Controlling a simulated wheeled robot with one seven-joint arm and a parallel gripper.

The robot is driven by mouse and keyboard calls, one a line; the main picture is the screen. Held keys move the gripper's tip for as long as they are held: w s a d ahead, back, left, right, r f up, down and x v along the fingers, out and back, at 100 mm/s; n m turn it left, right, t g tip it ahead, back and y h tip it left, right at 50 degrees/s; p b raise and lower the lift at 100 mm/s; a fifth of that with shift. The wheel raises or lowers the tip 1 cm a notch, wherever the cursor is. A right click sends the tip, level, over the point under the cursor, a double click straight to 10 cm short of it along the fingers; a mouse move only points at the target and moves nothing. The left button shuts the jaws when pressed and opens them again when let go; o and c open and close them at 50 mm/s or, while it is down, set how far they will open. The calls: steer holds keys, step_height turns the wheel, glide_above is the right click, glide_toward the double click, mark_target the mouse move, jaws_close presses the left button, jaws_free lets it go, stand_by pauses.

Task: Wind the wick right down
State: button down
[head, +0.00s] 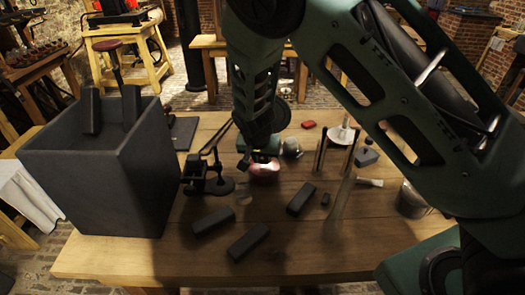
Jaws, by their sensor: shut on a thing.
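My gripper (262,157) points down at the middle of the wooden table. It is shut at the top of a low, shiny, reddish rounded thing (264,172), which looks like the lamp. My gripper and wrist cover its upper part, so I cannot make out the wick or any winding knob. The exact part between the fingers is too small and dark to tell.
A big dark open bin (95,175) holding dark blocks stands at the left. A black stand (207,178) is close left of my gripper. Dark blocks (248,242) lie in front. A round-topped stand (342,136) and a metal pot (412,200) are at the right.

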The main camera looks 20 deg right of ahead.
steer(key=g+h, duration=0.1)
steer(key=h+p, duration=0.1)
steer(key=h, duration=0.1)
steer(key=shift+w+a+n+g+p, duration=0.2)
steer(key=shift+a+n+g+p, duration=0.1)
steer(key=shift+a+n+g, duration=0.1)
steer(key=shift+w+a+f+n+g+h+b, duration=0.15)
steer(key=shift+g+h+b, duration=0.15)
steer(key=shift+h, duration=0.45)
steer(key=shift+a+f+n+g+h+b, duration=0.1)
steer(key=shift+n+g+h+b, duration=0.1)
steer(key=shift+g+h, duration=0.4)
steer(key=shift+h, duration=0.25)
steer(key=c, duration=1.3)
jaws_free()
steer(key=shift+d, duration=0.1)
steer(key=b+v, duration=0.3)
steer(key=v, duration=1.4)
steer(key=shift+r+b, duration=0.2)
steer(key=shift+b, duration=0.1)
